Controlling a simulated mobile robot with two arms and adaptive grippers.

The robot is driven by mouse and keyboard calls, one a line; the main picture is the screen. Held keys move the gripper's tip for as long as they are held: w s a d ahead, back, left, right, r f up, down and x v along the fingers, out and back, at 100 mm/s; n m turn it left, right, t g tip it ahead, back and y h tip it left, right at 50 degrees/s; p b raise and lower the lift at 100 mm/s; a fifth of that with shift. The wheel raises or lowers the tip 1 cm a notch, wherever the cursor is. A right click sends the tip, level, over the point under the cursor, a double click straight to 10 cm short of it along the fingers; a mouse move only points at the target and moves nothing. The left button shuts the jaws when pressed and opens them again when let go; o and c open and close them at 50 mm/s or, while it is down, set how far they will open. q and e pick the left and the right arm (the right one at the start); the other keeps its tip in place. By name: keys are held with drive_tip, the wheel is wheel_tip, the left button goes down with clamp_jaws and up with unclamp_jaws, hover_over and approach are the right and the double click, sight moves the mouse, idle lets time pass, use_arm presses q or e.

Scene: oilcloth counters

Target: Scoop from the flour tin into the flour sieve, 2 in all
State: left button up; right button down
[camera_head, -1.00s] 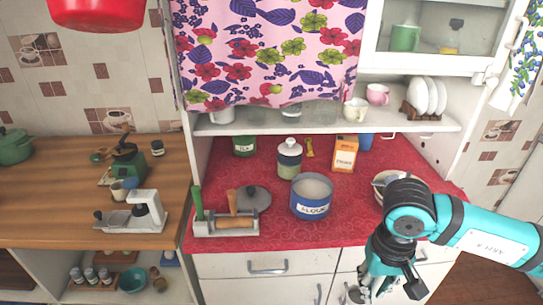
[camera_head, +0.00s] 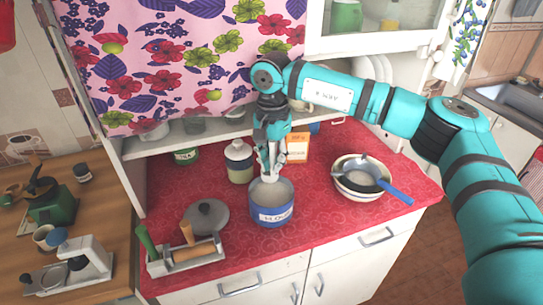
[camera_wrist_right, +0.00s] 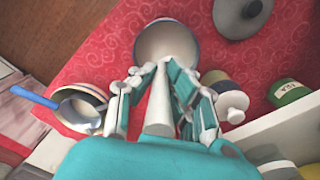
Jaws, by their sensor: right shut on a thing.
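The blue flour tin (camera_head: 271,215) stands open on the red counter with pale flour inside; it also shows in the right wrist view (camera_wrist_right: 163,43). My right gripper (camera_head: 270,168) is directly above the tin, pointing down. It is shut on a pale scoop (camera_wrist_right: 159,105), whose lower end reaches to the tin's mouth. Whether the scoop's bowl holds flour is hidden. The flour sieve (camera_head: 362,174), with a blue handle, rests over a pale bowl (camera_head: 343,189) to the right of the tin. It shows at the left of the wrist view (camera_wrist_right: 86,108). My left gripper is out of view.
A grey lid (camera_head: 206,216) and a rack with a rolling pin (camera_head: 195,252) are left of the tin. A white-lidded jar (camera_head: 239,164) and an orange box (camera_head: 297,147) stand close behind it. Counter between tin and bowl is clear.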

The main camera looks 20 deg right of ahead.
sight(274, 178)
drive_tip(key=shift+s+d+f+b, duration=0.15)
drive_tip(key=shift+f+b, duration=0.2)
drive_tip(key=shift+f, duration=0.35)
wheel_tip(274, 178, down, 4)
drive_tip(key=b, duration=0.3)
drive_tip(key=shift+f, duration=0.2)
wheel_tip(274, 178, down, 2)
drive_tip(key=shift+f+b, duration=0.25)
drive_tip(key=shift+b, duration=0.7)
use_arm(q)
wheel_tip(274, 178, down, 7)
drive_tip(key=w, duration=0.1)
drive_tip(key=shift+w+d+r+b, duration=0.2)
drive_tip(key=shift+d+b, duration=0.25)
use_arm(e)
drive_tip(key=shift+f, duration=0.7)
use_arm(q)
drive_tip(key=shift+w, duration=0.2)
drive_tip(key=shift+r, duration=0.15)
use_arm(e)
drive_tip(key=shift+r, duration=0.2)
use_arm(q)
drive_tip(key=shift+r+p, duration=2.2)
drive_tip(key=shift+p, duration=0.1)
use_arm(e)
drive_tip(key=shift+r, duration=4.15)
